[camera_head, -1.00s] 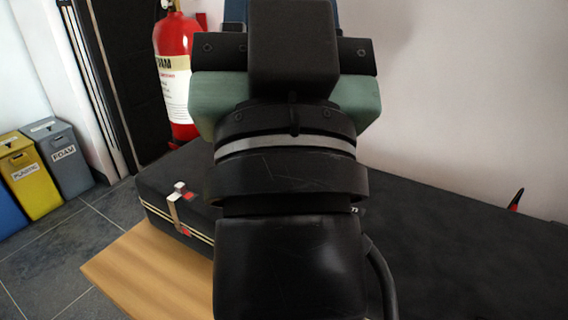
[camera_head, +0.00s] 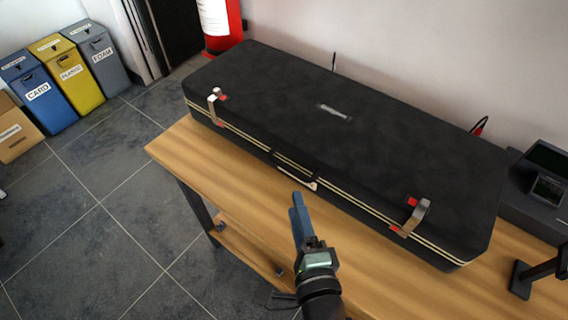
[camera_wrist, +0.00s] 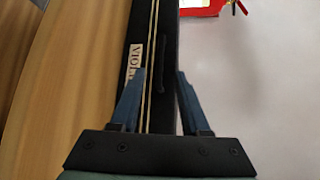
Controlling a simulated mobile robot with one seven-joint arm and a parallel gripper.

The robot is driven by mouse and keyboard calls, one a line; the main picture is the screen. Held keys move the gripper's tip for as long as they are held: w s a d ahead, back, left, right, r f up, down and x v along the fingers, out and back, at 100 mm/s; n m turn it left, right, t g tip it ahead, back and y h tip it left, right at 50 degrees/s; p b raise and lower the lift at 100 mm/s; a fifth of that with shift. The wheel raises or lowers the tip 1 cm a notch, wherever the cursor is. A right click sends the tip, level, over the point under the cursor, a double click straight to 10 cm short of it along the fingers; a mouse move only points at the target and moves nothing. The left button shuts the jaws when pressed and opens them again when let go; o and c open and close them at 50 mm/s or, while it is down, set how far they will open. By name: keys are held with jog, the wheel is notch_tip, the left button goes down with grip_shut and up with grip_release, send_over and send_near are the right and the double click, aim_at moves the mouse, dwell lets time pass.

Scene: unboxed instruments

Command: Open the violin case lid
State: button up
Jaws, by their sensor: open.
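The black violin case (camera_head: 345,105) lies flat on a wooden table with its lid down. Two pale metal latches with red patches sit on its front edge, one at the left (camera_head: 214,106) and one at the right (camera_head: 411,217). I cannot tell whether they are undone. A dark handle (camera_head: 296,162) is at the middle of the front. My gripper (camera_head: 297,200) is open and empty, with blue fingers, in front of the case near the handle. In the wrist view the open fingers (camera_wrist: 161,76) show against the case front (camera_wrist: 146,22) and its pale label (camera_wrist: 133,60).
The wooden table (camera_head: 235,165) has a bare strip in front of the case. Dark equipment (camera_head: 540,185) stands at the case's right end. A red fire extinguisher (camera_head: 222,42) is behind the left end. Several bins (camera_head: 85,85) stand on the floor at left.

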aim_at(284, 164)
jog(key=x, duration=1.2)
grip_shut()
dwell(1.1)
